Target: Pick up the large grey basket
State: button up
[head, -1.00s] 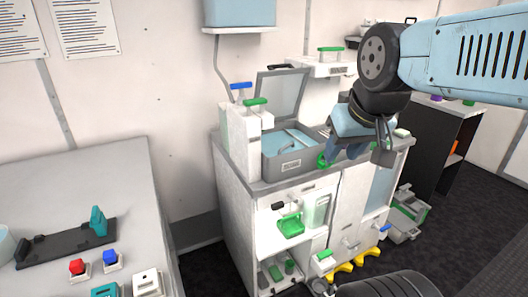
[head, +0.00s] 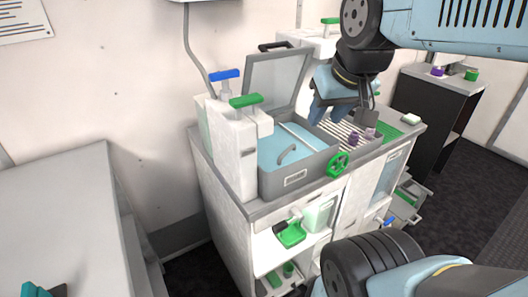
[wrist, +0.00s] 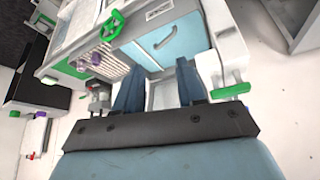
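A larger grey box (head: 296,181) with an open lid and a blue inside is set in the cabinet top. I cannot tell for sure which one is the large grey basket. My gripper (head: 340,112) is above the cabinet top, near the open box and apart from the floor crate. Its two blue fingers are spread with nothing between them in the wrist view (wrist: 160,75).
The cabinet top (head: 222,190) carries a white dispenser (head: 230,150) with blue and green handles, and a green valve wheel (head: 338,164). A grey table (head: 60,200) is at the left. A black shelf unit (head: 430,115) stands at the right. Dark floor lies free at the right.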

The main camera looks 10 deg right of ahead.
jog(key=shift+w, duration=0.1)
jog(key=n+g+h, duration=0.1)
jog(key=n+g, duration=0.6)
jog(key=n, duration=1.9)
send_over(287, 150)
jog(key=w+a, duration=0.1)
jog(key=w, duration=0.1)
notch_tip(287, 150, down, 9)
jog(key=f, duration=0.4)
jog(key=s+f, duration=0.1)
jog(key=f, duration=0.4)
jog(key=d+f, duration=0.1)
jog(key=f, duration=0.4)
jog(key=shift+s+d, duration=0.1)
jog(key=shift+s, duration=0.3)
jog(key=shift+r, duration=0.1)
jog(key=shift+c, duration=0.4)
grip_shut()
